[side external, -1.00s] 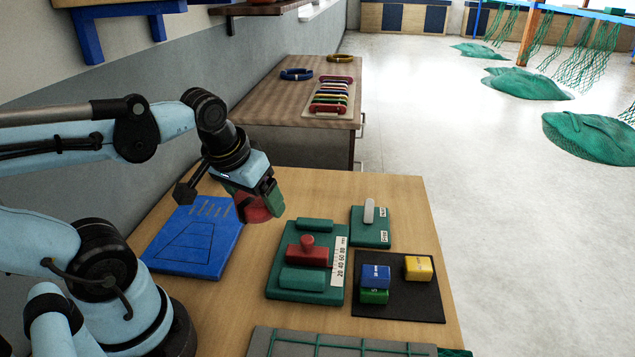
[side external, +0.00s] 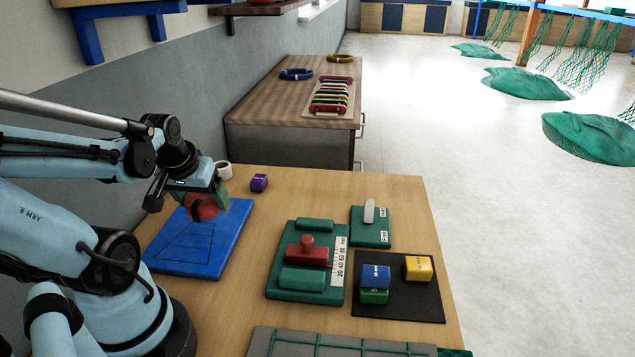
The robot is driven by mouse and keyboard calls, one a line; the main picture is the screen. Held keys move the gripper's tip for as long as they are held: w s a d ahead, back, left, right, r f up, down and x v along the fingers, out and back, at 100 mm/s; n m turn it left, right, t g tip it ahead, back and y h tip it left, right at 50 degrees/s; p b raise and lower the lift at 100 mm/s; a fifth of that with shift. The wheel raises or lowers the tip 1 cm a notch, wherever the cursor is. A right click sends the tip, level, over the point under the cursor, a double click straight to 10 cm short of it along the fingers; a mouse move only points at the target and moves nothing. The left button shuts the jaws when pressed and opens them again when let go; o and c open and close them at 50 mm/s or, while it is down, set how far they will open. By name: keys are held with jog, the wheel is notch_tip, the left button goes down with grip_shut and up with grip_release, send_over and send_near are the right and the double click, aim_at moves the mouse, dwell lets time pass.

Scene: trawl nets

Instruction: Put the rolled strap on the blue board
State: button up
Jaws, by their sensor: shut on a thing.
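The rolled strap (side external: 203,207) is a red roll held between the green pads of my gripper (side external: 208,205). My gripper is shut on it, and the pads hide part of it. The strap is over the far part of the blue board (side external: 190,250), which lies flat on the table at the left. I cannot tell whether the strap touches the board. Thin drawn lines show on the bare part of the board.
A black mat (side external: 410,306) with several blocks is farther right. Bare wood lies between board and tray.

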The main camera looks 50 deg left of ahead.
aim_at(200, 229)
jog(key=a+f, duration=0.1)
jog(key=s+a+f, duration=0.1)
jog(key=a, duration=0.1)
jog(key=shift+s+a, duration=0.1)
jog(key=shift+a, duration=0.05)
jog(key=shift+f, duration=2.05)
jog(key=shift+f, duration=0.1)
jog(key=o, duration=1.1)
jog(key=shift+o, duration=0.2)
